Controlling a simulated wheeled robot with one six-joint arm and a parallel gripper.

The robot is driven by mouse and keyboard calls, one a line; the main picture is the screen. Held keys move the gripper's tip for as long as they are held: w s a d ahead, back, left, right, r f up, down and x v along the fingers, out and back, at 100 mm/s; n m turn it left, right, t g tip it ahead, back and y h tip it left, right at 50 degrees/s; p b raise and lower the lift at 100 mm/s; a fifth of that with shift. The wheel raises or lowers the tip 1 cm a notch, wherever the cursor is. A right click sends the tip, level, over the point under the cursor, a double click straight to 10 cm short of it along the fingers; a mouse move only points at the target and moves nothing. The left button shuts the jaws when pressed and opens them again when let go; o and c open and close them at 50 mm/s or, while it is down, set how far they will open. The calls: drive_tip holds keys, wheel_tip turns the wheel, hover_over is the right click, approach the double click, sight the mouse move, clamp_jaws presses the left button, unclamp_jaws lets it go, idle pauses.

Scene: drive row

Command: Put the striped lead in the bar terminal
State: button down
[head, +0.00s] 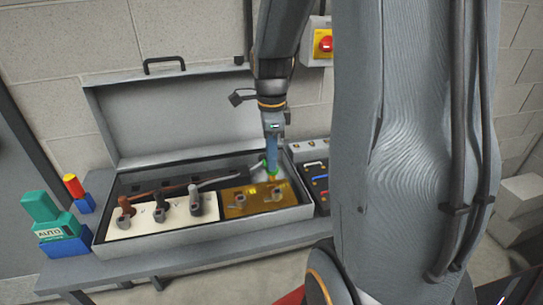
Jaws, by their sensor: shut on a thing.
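My gripper (272,168) points down over the right part of an open grey case. It is shut on a small green and yellow piece, which looks like the end of the striped lead (271,173). Much of the lead is hidden by the gripper or too small to make out. Below it lies a brass-coloured bar plate (232,211) with two small metal terminals, a left one (240,198) and a right one (276,194). The held end is close above the plate near the right terminal; I cannot tell whether they touch.
A cream block (178,219) left of the bar carries brown, black and grey leads in terminals. The case lid (170,115) stands open behind. A dark panel (315,180) lies right of the case. A green AUTO device (45,225) stands left. My arm hides the right side.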

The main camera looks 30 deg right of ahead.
sight(271, 175)
drive_tip(key=shift+f, duration=0.25)
drive_tip(key=shift+f, duration=0.35)
drive_tip(key=shift+f+b, duration=0.55)
drive_tip(key=shift+f, duration=0.5)
drive_tip(key=shift+f, duration=0.35)
drive_tip(key=shift+f+b, duration=0.55)
drive_tip(key=shift+f, duration=0.55)
drive_tip(key=c, duration=1.6)
unclamp_jaws()
drive_tip(key=shift+o, duration=0.2)
drive_tip(key=shift+r+b, duration=0.6)
drive_tip(key=shift+r, duration=3.3)
